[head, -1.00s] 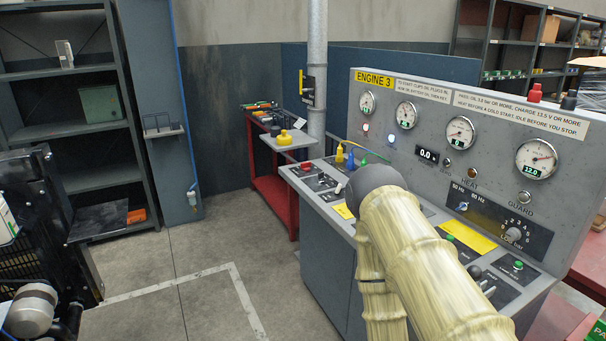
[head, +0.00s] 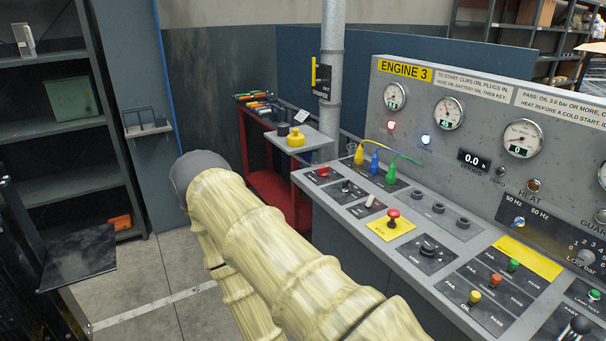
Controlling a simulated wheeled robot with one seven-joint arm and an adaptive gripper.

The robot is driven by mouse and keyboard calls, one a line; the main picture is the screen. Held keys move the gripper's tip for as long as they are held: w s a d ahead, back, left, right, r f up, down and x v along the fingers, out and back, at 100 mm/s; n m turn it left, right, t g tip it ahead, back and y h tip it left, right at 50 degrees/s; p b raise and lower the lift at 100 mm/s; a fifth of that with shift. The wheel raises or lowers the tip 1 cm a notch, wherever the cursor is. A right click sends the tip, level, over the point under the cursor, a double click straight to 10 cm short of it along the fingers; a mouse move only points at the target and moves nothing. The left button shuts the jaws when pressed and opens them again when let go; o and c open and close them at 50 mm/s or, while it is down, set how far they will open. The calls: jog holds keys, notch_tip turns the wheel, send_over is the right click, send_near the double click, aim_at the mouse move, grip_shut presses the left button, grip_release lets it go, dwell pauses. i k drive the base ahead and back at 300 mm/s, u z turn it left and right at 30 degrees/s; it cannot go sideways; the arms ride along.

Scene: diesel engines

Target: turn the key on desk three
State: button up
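Desk three is the grey console labelled ENGINE 3 (head: 405,72), its sloped top filling the right side of the head view. Its left end carries small panels with a red knob (head: 322,172), a small black switch (head: 346,186), a pale lever (head: 369,202) and a black rotary knob (head: 428,246). Which of these is the key I cannot tell. A red mushroom button (head: 393,215) stands on a yellow plate. My arm in its pale yellow sleeve reaches up from the bottom, left of the desk's front edge. My gripper is out of view, hidden beyond the dark arm joint.
Yellow, blue and green plugs (head: 375,162) stand on the desk's back left. A red trolley (head: 270,190) and a small shelf with a yellow object (head: 296,138) are behind it, beside a grey pipe (head: 332,80). Grey shelving (head: 60,130) is at left. Some floor between is clear.

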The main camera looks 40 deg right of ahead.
aim_at(346, 184)
jog(key=z, duration=0.4)
jog(key=i, duration=1)
jog(key=z, duration=0.65)
